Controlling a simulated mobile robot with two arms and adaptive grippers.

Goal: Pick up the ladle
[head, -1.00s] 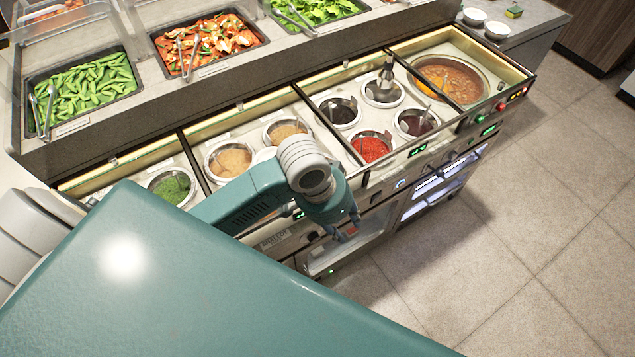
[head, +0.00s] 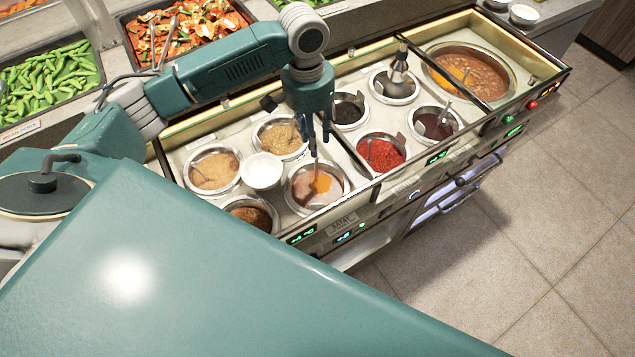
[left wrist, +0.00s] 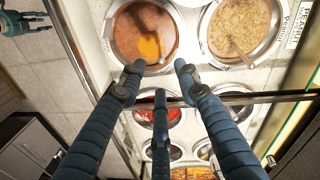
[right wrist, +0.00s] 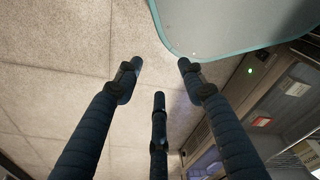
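My left gripper (head: 318,140) hangs fingers down above a well of brown-orange sauce (head: 303,194). A thin, handle-like line (head: 317,170) stands in that well beside an orange patch; this is too small to be sure it is a ladle. In the left wrist view my left gripper (left wrist: 158,70) has its fingers spread, with nothing between them, beside the same well (left wrist: 125,35). A ladle-like handle (left wrist: 238,50) leans in the neighbouring grainy sauce well. My right gripper (right wrist: 160,68) is open and empty over the floor; it is not seen in the head view.
Red sauce (head: 385,156), dark sauce (head: 430,126) and soup (head: 480,75) wells lie to the right, some with handles. A metal utensil (head: 399,65) stands up among them. A white bowl (head: 261,171) sits left of the sauce. Glass dividers and a raised counter rim surround the wells.

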